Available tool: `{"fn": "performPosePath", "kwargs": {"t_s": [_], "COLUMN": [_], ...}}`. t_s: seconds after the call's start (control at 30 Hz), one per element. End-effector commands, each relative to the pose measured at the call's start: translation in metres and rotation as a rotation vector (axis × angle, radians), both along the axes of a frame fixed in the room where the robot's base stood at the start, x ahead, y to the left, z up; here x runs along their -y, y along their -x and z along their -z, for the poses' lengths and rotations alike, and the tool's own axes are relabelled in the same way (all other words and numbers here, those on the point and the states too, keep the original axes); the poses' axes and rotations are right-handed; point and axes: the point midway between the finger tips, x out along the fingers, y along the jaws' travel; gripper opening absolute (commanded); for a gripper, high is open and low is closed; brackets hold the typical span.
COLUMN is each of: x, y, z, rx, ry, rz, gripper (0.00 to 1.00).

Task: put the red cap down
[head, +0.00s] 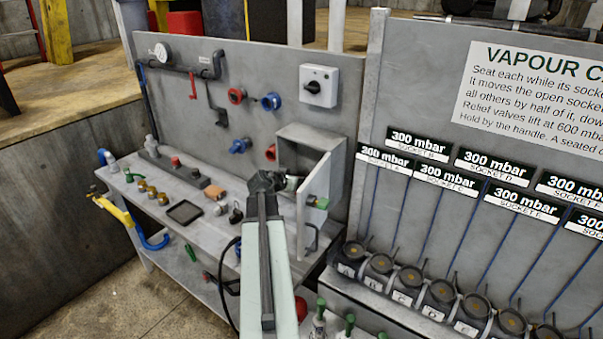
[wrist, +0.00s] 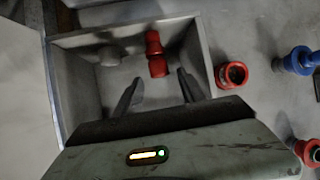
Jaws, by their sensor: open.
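The red cap (wrist: 156,55) appears as a small red stepped piece inside a grey open-fronted box (wrist: 60,95), against its inner far side in the wrist view. My gripper (wrist: 157,92) is open at the mouth of the box. Its two dark fingers are spread, with the red piece beyond their tips and apart from them. In the head view my gripper (head: 270,180) is at the left side of the grey box (head: 310,134), and the red piece is not visible there. A pale rounded object (wrist: 109,57) sits left of the red piece.
Red (head: 237,96) and blue (head: 270,101) couplings project from the panel near the box. The box's door (head: 318,196) stands open on the right. The bench holds a black tray (head: 185,212) and several small fittings. Labelled black sockets (head: 408,279) line the right front.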

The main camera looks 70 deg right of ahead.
Motion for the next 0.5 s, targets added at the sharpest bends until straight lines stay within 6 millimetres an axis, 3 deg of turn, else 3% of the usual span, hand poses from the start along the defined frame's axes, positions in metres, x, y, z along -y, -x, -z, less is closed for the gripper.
{"fn": "performPosePath", "kwargs": {"t_s": [0.03,0.2,0.5], "x": [-0.016,-0.045,-0.05], "y": [0.001,-0.002,-0.003], "z": [-0.014,-0.028,-0.027], "rx": [0.0,0.0,0.0], "ry": [0.0,0.0,0.0], "rz": [-0.001,0.0,0.001], "gripper": [0.48,0.48,0.48]}}
